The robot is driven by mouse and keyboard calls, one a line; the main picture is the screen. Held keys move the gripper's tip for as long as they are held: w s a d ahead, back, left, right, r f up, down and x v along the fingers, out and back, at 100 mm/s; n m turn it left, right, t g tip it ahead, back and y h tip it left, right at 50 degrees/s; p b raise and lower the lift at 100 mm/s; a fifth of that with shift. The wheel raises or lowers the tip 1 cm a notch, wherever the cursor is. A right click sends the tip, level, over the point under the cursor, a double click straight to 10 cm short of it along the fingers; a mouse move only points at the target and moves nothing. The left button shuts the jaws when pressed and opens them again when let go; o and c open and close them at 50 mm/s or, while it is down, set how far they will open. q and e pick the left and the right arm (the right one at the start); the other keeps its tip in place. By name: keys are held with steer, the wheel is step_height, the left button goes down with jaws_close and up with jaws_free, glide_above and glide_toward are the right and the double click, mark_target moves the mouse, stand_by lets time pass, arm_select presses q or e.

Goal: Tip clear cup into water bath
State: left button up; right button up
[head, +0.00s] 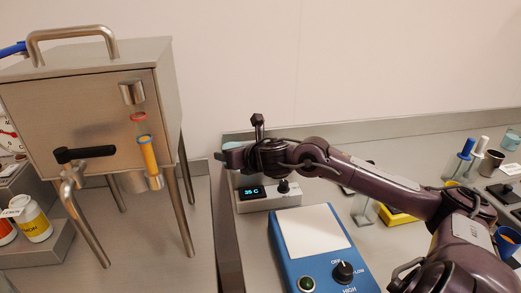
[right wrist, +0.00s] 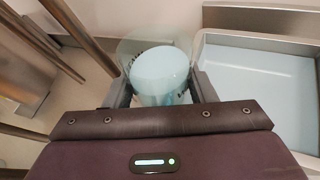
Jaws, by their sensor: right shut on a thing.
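The clear cup (right wrist: 160,72) is between the fingers of my right gripper (right wrist: 161,90) in the right wrist view, with pale blue showing inside. My right gripper is shut on it. The water bath (right wrist: 202,60) is just right of the cup in that view, an open metal basin with pale blue water; the cup is beside its near left wall. In the head view my right gripper (head: 222,157) is at the far left end of the bath, whose front panel (head: 272,201) shows 35 C. My arm hides most of the basin and the cup there. My left gripper is not in view.
A blue hotplate (head: 325,255) is in front of the bath. A yellow item (head: 398,217) and several containers are at the right.

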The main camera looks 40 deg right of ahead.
mark_target(241, 144)
steer(key=shift+d+r+m+y+p, duration=0.5)
steer(key=shift+d+m+y+p, duration=0.1)
steer(key=shift+p, duration=0.85)
steer(key=shift+d+f, duration=0.15)
steer(key=shift+f, duration=0.1)
steer(key=shift+w+d+f+m+y+p, duration=0.1)
steer(key=shift+d+f+m+y+p, duration=0.2)
steer(key=shift+m, duration=0.1)
steer(key=shift+d+r+m+y+p, duration=0.45)
steer(key=shift+d+m+p, duration=0.3)
steer(key=shift+p, duration=0.65)
steer(key=shift+f+m+y+p, duration=0.4)
steer(key=shift+f+m+y, duration=0.05)
steer(key=shift+m, duration=0.1)
steer(key=shift+r+m+y+p, duration=0.85)
steer(key=shift+m+p, duration=0.35)
steer(key=shift+p, duration=0.6)
steer(key=shift+f+m+t+y, duration=0.35)
steer(key=shift+f+m, duration=0.1)
steer(key=shift+m, duration=0.15)
stand_by(1.0)
steer(key=shift+d+r+m, duration=0.1)
steer(key=shift+d+m, duration=0.2)
steer(key=shift+d, duration=0.1)
